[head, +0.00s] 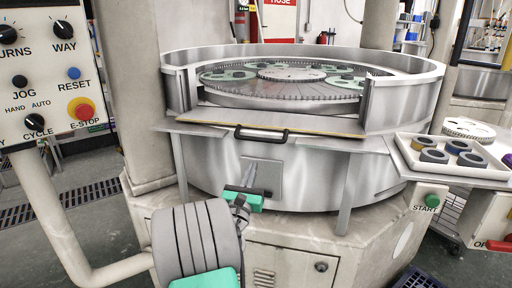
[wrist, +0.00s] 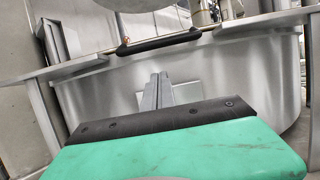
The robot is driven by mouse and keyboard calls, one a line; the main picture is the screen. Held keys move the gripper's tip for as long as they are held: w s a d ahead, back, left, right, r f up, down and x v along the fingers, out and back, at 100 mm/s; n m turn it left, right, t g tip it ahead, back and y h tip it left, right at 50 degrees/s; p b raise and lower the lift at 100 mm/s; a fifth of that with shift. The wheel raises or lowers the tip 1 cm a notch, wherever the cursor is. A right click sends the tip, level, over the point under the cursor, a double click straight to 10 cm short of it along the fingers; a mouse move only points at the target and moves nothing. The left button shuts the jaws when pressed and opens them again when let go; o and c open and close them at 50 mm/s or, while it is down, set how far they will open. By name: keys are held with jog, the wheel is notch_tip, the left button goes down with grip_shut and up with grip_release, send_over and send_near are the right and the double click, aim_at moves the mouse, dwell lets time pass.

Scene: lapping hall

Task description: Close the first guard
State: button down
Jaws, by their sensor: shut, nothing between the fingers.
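The guard (head: 310,122) is a flat metal flap with a yellow front edge. It lies folded down, roughly level, in front of the gap in the lapping machine's round wall (head: 405,100). Its black bar handle (head: 262,135) is on the front edge; the handle also shows in the wrist view (wrist: 158,42), above the fingertips. My gripper (head: 248,178) is shut and empty, in front of the drum and below the handle, not touching it. In the wrist view the two fingers (wrist: 157,90) are pressed together, pointing toward the drum.
Inside the wall is the toothed lapping plate (head: 310,90) with green carriers. A control panel (head: 45,70) on a bent pipe stands at left. A white tray (head: 410,157) with several rings sits at right, above the green START button (head: 432,200). The space before the drum is free.

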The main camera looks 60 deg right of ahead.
jog(key=p+x, duration=0.2)
jog(key=x, duration=0.4)
jog(key=shift+s+r, duration=0.1)
jog(key=shift+r, duration=0.05)
notch_tip(320, 180, up, 4)
jog(key=shift+a+f+p, duration=0.1)
jog(key=shift+a+p, duration=0.05)
jog(key=shift+p, duration=0.25)
